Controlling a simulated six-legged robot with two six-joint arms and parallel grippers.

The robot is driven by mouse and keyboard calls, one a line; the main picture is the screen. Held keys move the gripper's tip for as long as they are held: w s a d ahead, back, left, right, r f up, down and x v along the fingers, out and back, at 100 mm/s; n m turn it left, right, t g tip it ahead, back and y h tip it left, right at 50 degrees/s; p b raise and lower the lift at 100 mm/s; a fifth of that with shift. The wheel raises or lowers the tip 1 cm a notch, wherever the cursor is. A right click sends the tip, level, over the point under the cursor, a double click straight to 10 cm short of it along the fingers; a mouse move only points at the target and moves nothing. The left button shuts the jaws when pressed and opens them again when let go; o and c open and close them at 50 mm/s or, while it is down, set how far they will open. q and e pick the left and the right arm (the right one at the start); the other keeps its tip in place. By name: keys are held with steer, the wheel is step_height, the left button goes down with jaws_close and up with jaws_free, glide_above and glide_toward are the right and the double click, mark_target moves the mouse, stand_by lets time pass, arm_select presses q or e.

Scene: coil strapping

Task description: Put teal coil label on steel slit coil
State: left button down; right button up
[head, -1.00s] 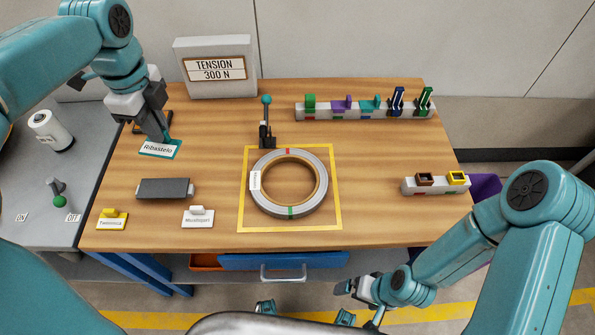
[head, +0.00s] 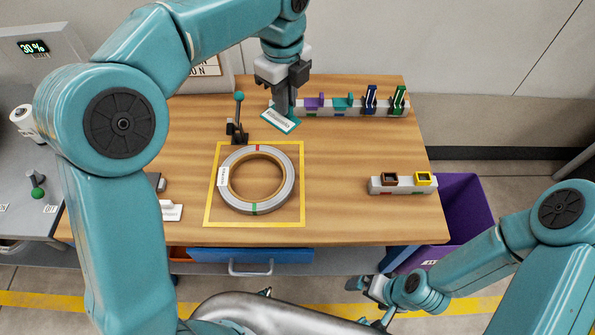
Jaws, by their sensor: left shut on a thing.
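The steel slit coil (head: 289,187) is a grey ring lying flat inside a yellow square outline on the wooden table. It has a red mark at its far side, a green mark at its near side and a white label on its left. My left gripper (head: 286,112) is shut on the teal coil label (head: 281,121), a white tag with a teal border. It holds the label behind the coil and a little to its right, apart from it. My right gripper (head: 371,290) is low in front of the table, too small to tell whether it is open.
A teal-knobbed lever (head: 238,120) stands just behind the coil. A rack (head: 335,108) with coloured clips lies at the back. A grey block (head: 404,185) with brown and yellow pieces sits at the right. A white label (head: 171,210) lies at the left. A purple bin (head: 465,205) stands beyond the right edge.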

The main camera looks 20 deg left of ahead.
arm_select(q)
steer(key=shift+d, duration=0.55)
steer(key=shift+d+f, duration=0.15)
steer(key=shift+f, duration=0.15)
step_height(320, 180, down, 14)
steer(key=shift+s+f+b, duration=0.15)
steer(key=shift+f+b, duration=0.05)
steer(key=shift+b, duration=0.8)
steer(key=shift+f, duration=2.5)
steer(key=shift+f, duration=0.1)
steer(key=c, duration=1.2)
jaws_free()
steer(key=shift+o, duration=0.2)
